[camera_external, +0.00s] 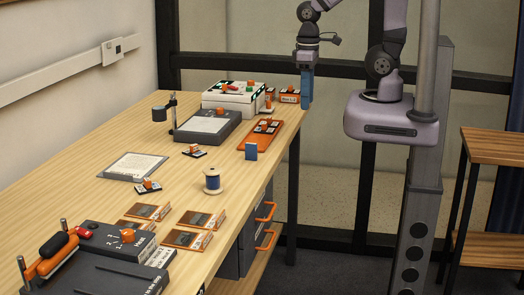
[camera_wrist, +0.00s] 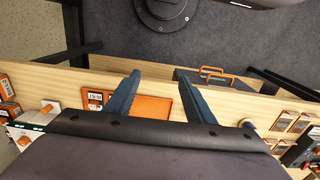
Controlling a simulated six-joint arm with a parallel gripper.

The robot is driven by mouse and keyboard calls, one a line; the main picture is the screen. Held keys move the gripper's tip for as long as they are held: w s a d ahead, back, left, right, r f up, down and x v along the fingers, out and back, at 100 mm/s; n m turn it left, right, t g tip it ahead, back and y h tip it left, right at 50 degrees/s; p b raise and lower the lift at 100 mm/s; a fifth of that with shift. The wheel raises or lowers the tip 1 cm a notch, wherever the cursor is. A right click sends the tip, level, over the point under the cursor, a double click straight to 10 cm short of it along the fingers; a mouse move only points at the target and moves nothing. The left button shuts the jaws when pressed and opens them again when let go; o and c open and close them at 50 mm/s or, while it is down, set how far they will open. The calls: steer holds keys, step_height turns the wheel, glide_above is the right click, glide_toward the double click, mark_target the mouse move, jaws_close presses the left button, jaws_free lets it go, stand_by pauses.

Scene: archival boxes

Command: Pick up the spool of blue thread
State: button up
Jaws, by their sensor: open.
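The spool of blue thread (camera_external: 212,182) stands upright on the wooden table near its right edge, in the middle of the external view. In the wrist view a small round top that appears to be the spool (camera_wrist: 246,123) shows just right of the right finger, partly hidden by it.
Several flat orange-edged boxes (camera_external: 187,239) lie nearer the camera. A grey box (camera_external: 207,130) and a white box (camera_external: 235,99) stand farther back. The table left of the spool is partly clear.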

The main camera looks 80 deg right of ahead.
steer(key=w+a+n+t+y+b, duration=0.1)
steer(key=w+a+t+y+b, duration=0.15)
steer(key=w+a, duration=0.45)
steer(key=w+a+n+t+y+b, duration=0.1)
steer(key=w+a+n+t+y, duration=0.3)
steer(key=a, duration=0.6)
step_height(320, 180, up, 4)
steer(key=m+t+b, duration=0.3)
steer(key=t+b, duration=0.2)
glide_above(220, 189)
steer(key=w, duration=0.1)
steer(key=s+f+m+t+h+b, duration=0.2)
steer(key=s+f+t+h+b, duration=0.15)
steer(key=s+h, duration=0.45)
steer(key=shift+y, duration=0.75)
step_height(220, 189, down, 11)
steer(key=shift+d+r, duration=0.1)
steer(key=shift+f, duration=0.45)
steer(key=shift+p+x, duration=0.3)
steer(key=shift+x, duration=3.35)
